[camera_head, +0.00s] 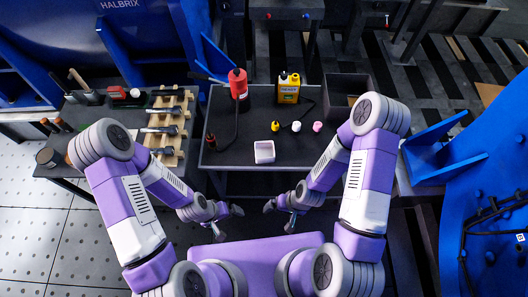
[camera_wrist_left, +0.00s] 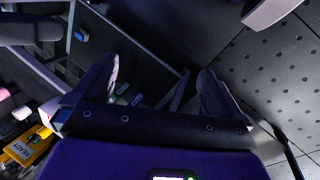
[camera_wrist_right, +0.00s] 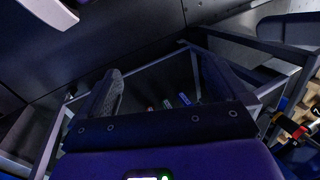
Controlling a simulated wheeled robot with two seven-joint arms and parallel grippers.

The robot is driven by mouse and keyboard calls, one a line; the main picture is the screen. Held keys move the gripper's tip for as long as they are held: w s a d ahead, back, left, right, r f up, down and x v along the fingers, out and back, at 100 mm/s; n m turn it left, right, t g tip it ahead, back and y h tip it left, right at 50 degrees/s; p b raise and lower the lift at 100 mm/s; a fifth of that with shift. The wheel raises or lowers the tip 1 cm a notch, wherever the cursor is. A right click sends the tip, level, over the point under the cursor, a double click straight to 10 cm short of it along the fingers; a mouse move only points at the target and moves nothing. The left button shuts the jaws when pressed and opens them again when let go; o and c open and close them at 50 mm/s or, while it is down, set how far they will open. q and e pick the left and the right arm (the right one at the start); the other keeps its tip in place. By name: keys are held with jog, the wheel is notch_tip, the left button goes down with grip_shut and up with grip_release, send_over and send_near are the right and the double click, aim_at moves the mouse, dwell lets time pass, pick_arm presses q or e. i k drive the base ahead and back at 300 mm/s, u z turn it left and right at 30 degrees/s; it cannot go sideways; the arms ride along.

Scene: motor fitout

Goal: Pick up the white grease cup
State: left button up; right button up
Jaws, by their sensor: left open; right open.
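A small white cup (camera_head: 296,126), which looks like the grease cup, stands on the dark table between a small yellow item (camera_head: 275,126) and a small pink one (camera_head: 317,127). In the left wrist view a white cup (camera_wrist_left: 21,112) shows at the left edge. My left gripper (camera_head: 229,219) is open and empty, in front of the table's near edge; its spread fingers show in its wrist view (camera_wrist_left: 160,68). My right gripper (camera_head: 279,214) is also open and empty in front of the table; its fingers show in its wrist view (camera_wrist_right: 160,68). Both are apart from the cup.
A white square tray (camera_head: 264,160) sits near the table's front edge. A wooden tool rack (camera_head: 168,125) is at left.

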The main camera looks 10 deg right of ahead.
aim_at(265, 153)
jog(key=z, duration=0.15)
jog(key=k, duration=0.45)
jog(key=u, duration=1.25)
jog(key=i, duration=0.75)
jog(key=z, duration=1.9)
